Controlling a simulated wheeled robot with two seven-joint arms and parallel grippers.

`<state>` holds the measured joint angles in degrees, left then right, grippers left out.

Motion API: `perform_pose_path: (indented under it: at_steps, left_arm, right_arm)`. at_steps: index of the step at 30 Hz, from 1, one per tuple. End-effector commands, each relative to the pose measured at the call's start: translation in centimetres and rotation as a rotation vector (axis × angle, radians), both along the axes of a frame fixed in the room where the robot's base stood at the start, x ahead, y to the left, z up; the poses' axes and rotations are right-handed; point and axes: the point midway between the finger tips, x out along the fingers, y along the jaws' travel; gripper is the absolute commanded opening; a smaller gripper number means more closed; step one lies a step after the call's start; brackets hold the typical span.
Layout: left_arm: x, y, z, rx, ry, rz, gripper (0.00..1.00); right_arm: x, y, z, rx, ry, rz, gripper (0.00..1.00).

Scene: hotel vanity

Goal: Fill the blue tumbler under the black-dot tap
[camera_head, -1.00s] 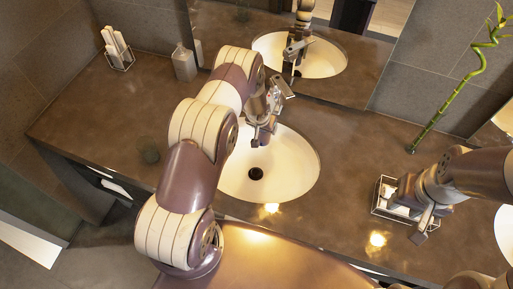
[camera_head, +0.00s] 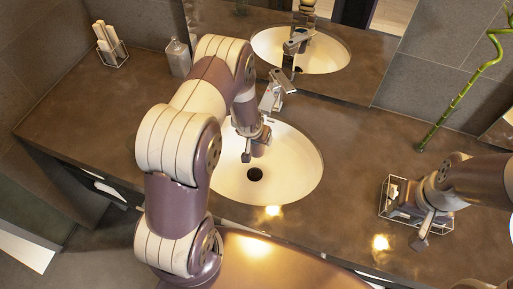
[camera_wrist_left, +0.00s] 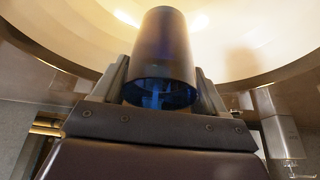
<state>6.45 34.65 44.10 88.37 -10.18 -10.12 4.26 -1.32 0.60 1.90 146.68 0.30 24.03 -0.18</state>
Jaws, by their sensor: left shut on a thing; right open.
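My left gripper (camera_head: 256,143) is over the back left part of the white sink basin (camera_head: 290,175), beside the metal tap (camera_head: 275,92). In the left wrist view my left gripper (camera_wrist_left: 165,90) is shut on the tumbler (camera_wrist_left: 165,45), a dark cylinder with blue showing at its near end. The tumbler is hard to make out in the head view. I cannot make out a black dot on the tap or any water in the tumbler. My right gripper (camera_head: 411,228) is open at the wire basket on the right.
The wire basket (camera_head: 447,229) with white items stands right of the basin. A bottle (camera_head: 178,58) and a holder of white rolls (camera_head: 111,47) stand at the back left. A mirror (camera_head: 345,75) rises behind the tap.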

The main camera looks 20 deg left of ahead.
Motion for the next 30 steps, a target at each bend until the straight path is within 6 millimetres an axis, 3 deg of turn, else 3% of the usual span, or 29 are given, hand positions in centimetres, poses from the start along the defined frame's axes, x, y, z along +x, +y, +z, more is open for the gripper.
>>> perform_pose_path:
  at_steps: [10,30]
  left_arm:
    - [-0.5,0.0,0.2,0.000,0.002,0.001,0.36]
    - [-3.1,-0.1,7.1,0.000,0.004,0.002,0.36]
  right_arm:
    - [0.0,0.0,0.2,0.000,0.000,0.000,0.43]
    - [0.0,0.0,6.3,0.000,0.000,0.000,0.43]
